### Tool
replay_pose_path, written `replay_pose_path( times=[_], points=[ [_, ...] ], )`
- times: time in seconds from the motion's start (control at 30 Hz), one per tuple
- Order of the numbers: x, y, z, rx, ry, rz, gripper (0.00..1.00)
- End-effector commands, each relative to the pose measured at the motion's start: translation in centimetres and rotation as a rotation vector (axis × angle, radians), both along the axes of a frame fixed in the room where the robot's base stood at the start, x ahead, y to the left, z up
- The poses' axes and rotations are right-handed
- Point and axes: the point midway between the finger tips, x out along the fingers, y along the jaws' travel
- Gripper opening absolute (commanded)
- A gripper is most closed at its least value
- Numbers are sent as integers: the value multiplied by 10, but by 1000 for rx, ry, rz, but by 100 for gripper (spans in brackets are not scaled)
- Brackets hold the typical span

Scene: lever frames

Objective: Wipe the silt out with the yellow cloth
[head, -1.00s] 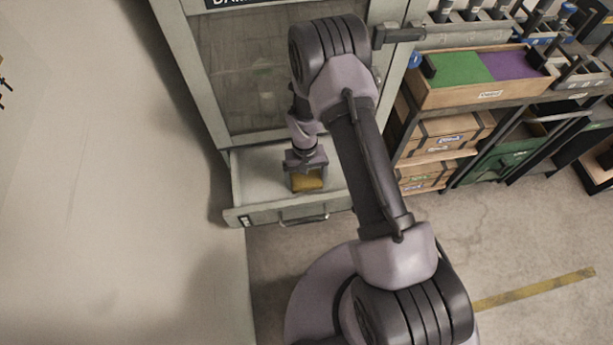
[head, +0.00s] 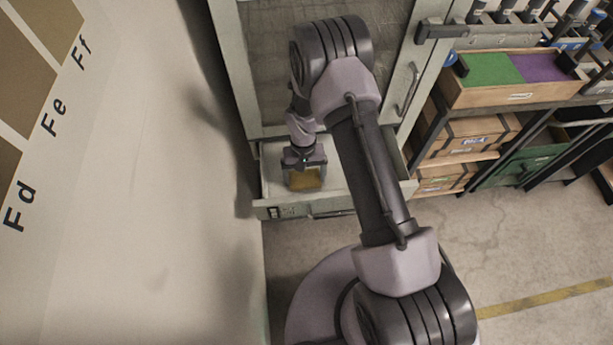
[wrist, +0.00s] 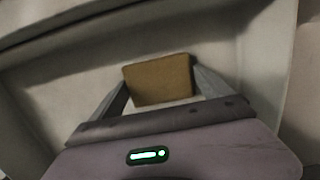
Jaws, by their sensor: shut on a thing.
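The yellow cloth (wrist: 158,80), a flat ochre pad, is held between the two fingers of my gripper (wrist: 160,84). In the head view, the cloth (head: 305,181) hangs below my gripper (head: 304,178), inside the open pale drawer (head: 349,190) under the cabinet, nearer the drawer's left end. The drawer's pale wall (wrist: 268,65) also shows around the gripper in the wrist view. I cannot tell if the cloth touches the drawer floor. I cannot make out silt; my arm hides part of the drawer.
The cabinet (head: 232,60) with a mesh-like front panel stands above the drawer. A pale wall (head: 150,200) with lettered panels runs close on the left. A rack with a green-and-purple tray (head: 520,93) and boxes stands right. Open floor (head: 500,250) lies at lower right.

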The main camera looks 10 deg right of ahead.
Motion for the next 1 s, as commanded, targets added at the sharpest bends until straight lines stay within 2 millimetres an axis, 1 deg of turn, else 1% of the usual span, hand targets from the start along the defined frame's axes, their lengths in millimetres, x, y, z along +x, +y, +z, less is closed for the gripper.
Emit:
replay_pose_path(
  times=[0.07,0.1,0.17,0.7,0.83,1.0],
  points=[
    [1,0,5,0,0,0,46],
    [2,1,15,0,-3,0,46],
    [2,1,28,0,-2,0,46],
    [7,2,75,1,-1,-3,46],
    [7,2,82,0,-1,-4,46],
    [7,2,83,0,0,-4,46]
  ],
)
